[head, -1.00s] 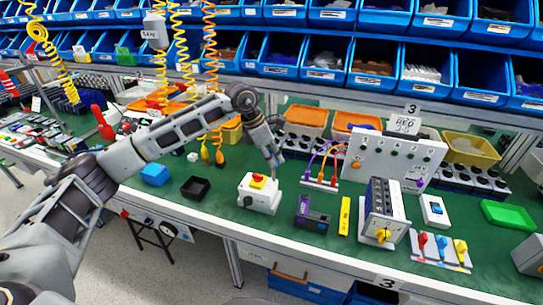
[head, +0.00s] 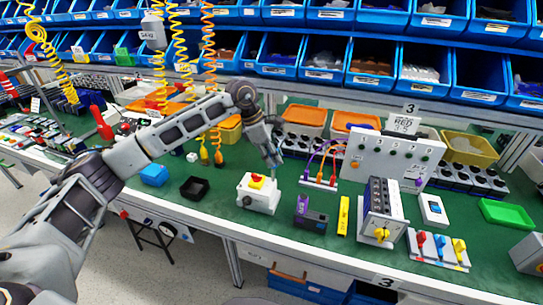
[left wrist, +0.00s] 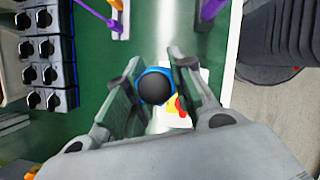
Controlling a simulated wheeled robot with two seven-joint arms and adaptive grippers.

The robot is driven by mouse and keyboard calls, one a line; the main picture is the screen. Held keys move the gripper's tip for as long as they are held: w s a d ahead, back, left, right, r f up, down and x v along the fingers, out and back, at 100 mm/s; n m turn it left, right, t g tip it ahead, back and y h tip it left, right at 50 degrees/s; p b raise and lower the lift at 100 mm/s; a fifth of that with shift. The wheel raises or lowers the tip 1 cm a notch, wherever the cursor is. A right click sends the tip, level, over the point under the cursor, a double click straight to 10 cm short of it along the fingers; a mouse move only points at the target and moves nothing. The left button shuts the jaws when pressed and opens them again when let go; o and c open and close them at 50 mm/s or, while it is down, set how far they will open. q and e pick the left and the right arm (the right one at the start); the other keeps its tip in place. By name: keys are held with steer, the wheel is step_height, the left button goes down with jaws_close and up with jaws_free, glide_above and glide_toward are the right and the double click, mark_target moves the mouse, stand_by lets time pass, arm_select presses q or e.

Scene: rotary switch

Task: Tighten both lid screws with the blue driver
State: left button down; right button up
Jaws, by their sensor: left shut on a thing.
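My left gripper (head: 274,158) hangs fingers-down just above and behind a white box (head: 258,204) with a yellow and red top. In the left wrist view, my left gripper (left wrist: 157,93) is shut on the blue driver (left wrist: 155,85), seen end-on as a blue collar with a round black end. The white box (left wrist: 185,113) shows partly behind the driver in that view. The driver's tip is hidden, so I cannot tell whether it touches the box. The lid screws are too small to make out. My right gripper is not in view.
A black tray (head: 195,188) and a blue bin (head: 154,175) stand left of the box. To the right are a purple and grey device (head: 311,217), a yellow bar (head: 343,216) and a switch unit with a yellow knob (head: 382,215). A connector strip with cables (head: 320,182) stands behind.

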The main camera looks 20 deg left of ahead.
mark_target(277, 147)
arm_select(q)
steer(key=shift+f, duration=0.1)
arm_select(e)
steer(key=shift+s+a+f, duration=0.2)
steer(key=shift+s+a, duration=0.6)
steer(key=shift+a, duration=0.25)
arm_select(q)
steer(key=shift+w+d+r+p, duration=0.15)
steer(key=shift+r+p, duration=0.75)
steer(key=shift+r, duration=0.85)
steer(key=shift+r+p, duration=0.7)
steer(key=shift+r, duration=0.55)
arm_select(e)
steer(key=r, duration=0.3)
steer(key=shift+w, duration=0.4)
arm_select(q)
steer(key=shift+r, duration=0.1)
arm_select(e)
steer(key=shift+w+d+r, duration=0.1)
arm_select(q)
steer(key=shift+r, duration=0.15)
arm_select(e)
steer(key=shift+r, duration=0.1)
